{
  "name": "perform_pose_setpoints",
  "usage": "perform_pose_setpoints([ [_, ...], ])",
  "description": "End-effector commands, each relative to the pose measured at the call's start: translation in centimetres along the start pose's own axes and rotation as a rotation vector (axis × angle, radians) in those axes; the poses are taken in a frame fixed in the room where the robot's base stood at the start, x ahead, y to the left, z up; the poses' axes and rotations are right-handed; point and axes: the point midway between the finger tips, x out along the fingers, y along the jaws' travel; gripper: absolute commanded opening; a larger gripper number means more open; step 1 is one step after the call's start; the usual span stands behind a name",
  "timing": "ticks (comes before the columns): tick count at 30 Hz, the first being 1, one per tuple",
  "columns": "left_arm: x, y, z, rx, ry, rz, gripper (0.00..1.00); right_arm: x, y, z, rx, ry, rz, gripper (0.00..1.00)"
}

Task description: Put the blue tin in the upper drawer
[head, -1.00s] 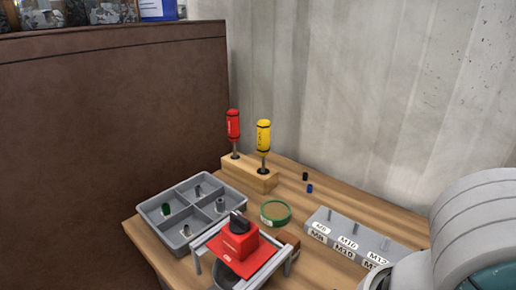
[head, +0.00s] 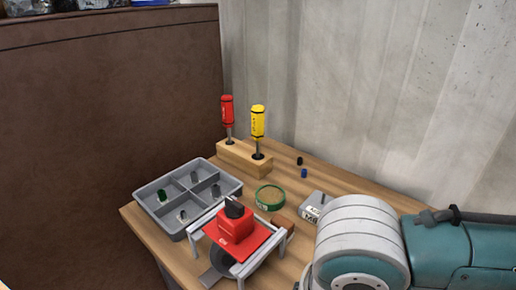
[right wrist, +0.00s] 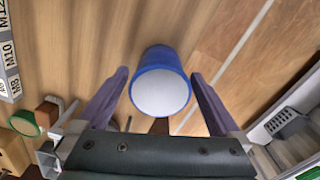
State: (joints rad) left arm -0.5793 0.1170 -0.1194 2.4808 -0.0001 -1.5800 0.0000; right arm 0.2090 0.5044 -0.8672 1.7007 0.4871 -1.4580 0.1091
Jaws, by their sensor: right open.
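The blue tin (right wrist: 160,90) is in the right wrist view, with its pale round end facing the camera. My right gripper (right wrist: 160,76) is open, with one finger on each side of the tin. I cannot tell whether either finger touches it. In the head view my right arm covers the lower right, and the tin does not show there. I cannot make out the upper drawer in either view. My left gripper is not in view.
On the wooden table are a grey divided tray (head: 152,213), a red-topped stand (head: 237,242), a green tin (head: 270,197) and a screwdriver block (head: 243,158). My arm partly hides a grey labelled block (head: 312,208). A grey slotted part (right wrist: 287,122) is at the wrist view's right.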

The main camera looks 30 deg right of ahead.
Motion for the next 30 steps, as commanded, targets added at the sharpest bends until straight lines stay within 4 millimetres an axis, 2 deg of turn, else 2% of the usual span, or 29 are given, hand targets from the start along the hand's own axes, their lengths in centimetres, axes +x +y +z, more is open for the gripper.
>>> perform_pose_setpoints([
  [3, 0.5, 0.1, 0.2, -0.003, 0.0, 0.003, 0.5, 2.1, 0.0, -0.2, 0.002, -0.002, 0.001, 1.0],
  [6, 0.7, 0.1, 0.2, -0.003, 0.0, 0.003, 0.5, 3.0, 0.0, -0.2, 0.0, 0.0, 0.002, 1.0],
  [14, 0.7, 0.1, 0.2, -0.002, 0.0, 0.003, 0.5, 3.2, 0.0, -0.2, -0.001, 0.001, 0.002, 1.0],
  [30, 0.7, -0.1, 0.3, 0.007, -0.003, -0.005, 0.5, 3.1, 0.0, -0.1, 0.0, 0.001, 0.002, 0.39],
])
